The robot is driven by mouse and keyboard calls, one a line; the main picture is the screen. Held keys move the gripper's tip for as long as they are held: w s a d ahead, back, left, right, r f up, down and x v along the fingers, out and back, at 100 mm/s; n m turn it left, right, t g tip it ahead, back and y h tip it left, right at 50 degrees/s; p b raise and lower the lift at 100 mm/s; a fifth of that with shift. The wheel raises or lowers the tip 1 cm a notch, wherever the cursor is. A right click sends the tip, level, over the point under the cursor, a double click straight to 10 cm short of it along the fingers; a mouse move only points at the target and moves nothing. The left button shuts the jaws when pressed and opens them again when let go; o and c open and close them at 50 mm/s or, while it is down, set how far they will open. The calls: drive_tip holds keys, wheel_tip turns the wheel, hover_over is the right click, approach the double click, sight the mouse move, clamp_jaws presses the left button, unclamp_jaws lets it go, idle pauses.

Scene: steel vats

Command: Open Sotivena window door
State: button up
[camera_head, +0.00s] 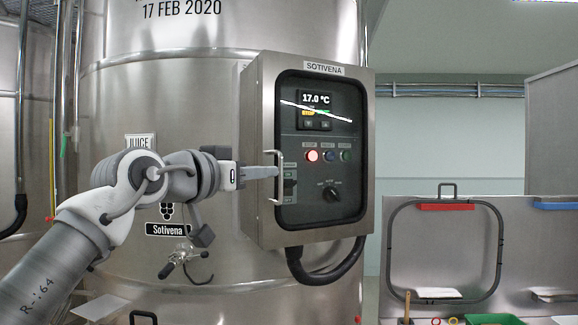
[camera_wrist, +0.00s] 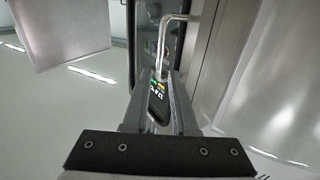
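The Sotivena window door (camera_head: 350,185) is a dark glass pane in a grey frame on the front of a steel control box (camera_head: 255,130). It looks closed. A slim metal bar handle (camera_head: 281,190) stands upright at its left edge. My gripper (camera_head: 274,172) reaches in from the left, with its fingertips at the handle's middle. In the wrist view, the fingers (camera_wrist: 162,80) are apart, and the handle (camera_wrist: 163,45) runs down into the gap between their tips. Contact with the bar cannot be made out.
The box is mounted on a large steel vat (camera_head: 200,90). A thick black hose (camera_head: 325,268) curves from under the box. At the right stand a steel panel (camera_head: 520,240) with a red-topped frame and a green tray (camera_head: 493,319). Space before the door looks clear.

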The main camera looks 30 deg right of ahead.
sight(282, 169)
drive_tip(key=p+x, duration=0.1)
drive_tip(key=x, duration=0.9)
drive_tip(key=shift+d+p, duration=0.1)
drive_tip(key=shift+p, duration=0.2)
clamp_jaws()
idle(0.9)
